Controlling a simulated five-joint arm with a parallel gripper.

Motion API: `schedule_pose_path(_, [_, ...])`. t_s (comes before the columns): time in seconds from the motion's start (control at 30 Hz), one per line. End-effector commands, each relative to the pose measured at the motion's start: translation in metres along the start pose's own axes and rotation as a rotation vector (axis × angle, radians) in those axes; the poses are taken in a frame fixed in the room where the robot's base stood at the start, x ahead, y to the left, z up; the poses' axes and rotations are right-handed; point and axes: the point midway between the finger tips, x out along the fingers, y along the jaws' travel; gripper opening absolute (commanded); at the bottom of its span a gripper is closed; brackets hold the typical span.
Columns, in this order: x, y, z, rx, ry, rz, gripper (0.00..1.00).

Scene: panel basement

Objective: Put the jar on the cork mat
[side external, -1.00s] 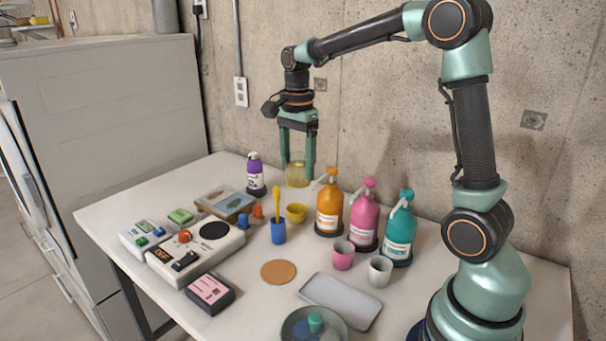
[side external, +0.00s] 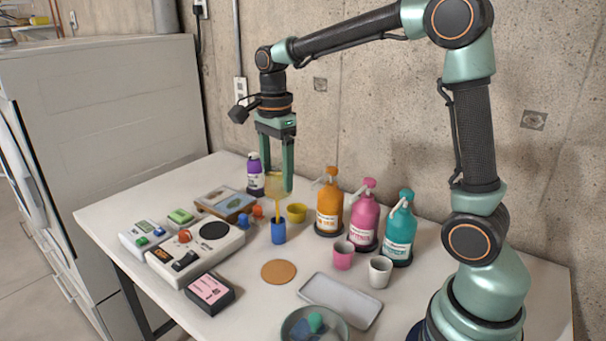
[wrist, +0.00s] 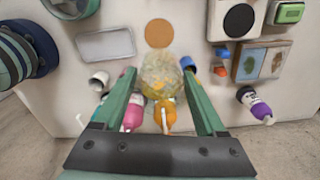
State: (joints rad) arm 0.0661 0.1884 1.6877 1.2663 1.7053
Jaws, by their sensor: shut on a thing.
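The jar (side external: 275,186) is see-through and yellowish. My gripper (side external: 280,184) is shut on it, and the fingers hold it from both sides above the table, behind the blue cup. In the wrist view the jar (wrist: 160,80) sits between the fingertips of my gripper (wrist: 159,73). The cork mat (side external: 279,272) is a flat brown disc on the table, bare, nearer the side camera than the jar. In the wrist view the cork mat (wrist: 158,33) shows just beyond the jar.
A blue cup (side external: 278,233) with a yellow utensil and a yellow bowl (side external: 297,213) stand near the jar. Orange (side external: 329,208), pink (side external: 364,222) and teal (side external: 399,236) pump bottles stand right. A grey tray (side external: 341,301) lies right of the mat, a control box (side external: 195,250) left.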

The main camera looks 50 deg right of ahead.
Motion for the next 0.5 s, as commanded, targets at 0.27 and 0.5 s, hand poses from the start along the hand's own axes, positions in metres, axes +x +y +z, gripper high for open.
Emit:
schedule_pose_path(0.27, [0.03,0.005,0.013,0.028,0.001,0.003,0.02])
schedule_pose_path(0.5, [0.082,0.004,0.013,0.027,0.001,0.005,0.02])
